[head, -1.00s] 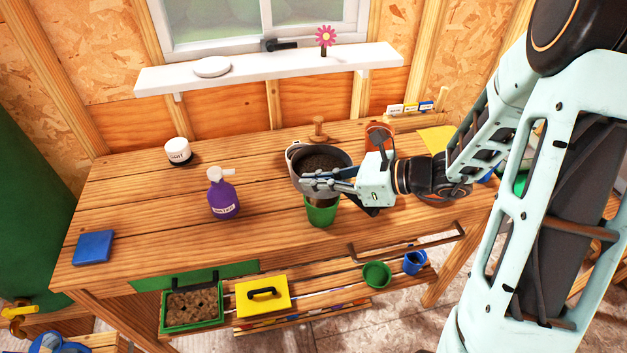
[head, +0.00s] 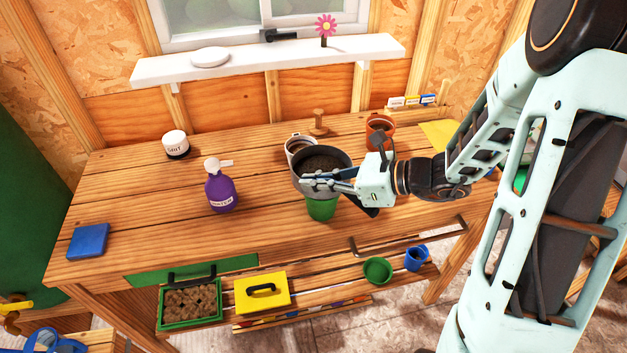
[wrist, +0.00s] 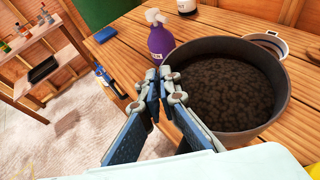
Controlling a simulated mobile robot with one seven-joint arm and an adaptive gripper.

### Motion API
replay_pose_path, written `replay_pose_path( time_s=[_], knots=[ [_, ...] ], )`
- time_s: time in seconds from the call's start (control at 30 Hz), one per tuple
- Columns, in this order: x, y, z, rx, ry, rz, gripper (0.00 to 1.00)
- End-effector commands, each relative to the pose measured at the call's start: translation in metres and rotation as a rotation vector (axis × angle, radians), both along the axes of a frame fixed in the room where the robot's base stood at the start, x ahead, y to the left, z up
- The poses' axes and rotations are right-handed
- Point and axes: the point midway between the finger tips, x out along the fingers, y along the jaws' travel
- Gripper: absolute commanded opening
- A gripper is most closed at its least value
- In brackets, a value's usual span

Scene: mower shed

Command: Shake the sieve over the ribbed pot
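The sieve (head: 324,161) is a dark grey round pan full of dark soil. My gripper (head: 312,184) is shut on its near rim and holds it above the table. The wrist view shows the fingers (wrist: 166,88) close together at the rim and the soil-filled sieve (wrist: 236,92). A green pot (head: 321,209) stands on the table under the sieve's near side, its top hidden by the sieve. I cannot make out ribs on any pot.
A purple spray bottle (head: 221,190) stands left of the sieve, with a white jar (head: 176,145) behind it and a blue pad (head: 88,241) at the front left. A wooden tamper (head: 318,122) stands at the back. The left of the table (head: 130,205) is mostly clear.

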Motion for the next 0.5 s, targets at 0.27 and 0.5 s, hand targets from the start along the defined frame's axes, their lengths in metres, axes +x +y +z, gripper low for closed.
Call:
replay_pose_path(
  time_s=[0.27,0.5],
  knots=[
    [0.000,0.000,0.002,0.001,-0.001,0.000,0.00],
    [0.000,0.000,0.011,0.000,-0.002,0.001,0.00]
  ],
)
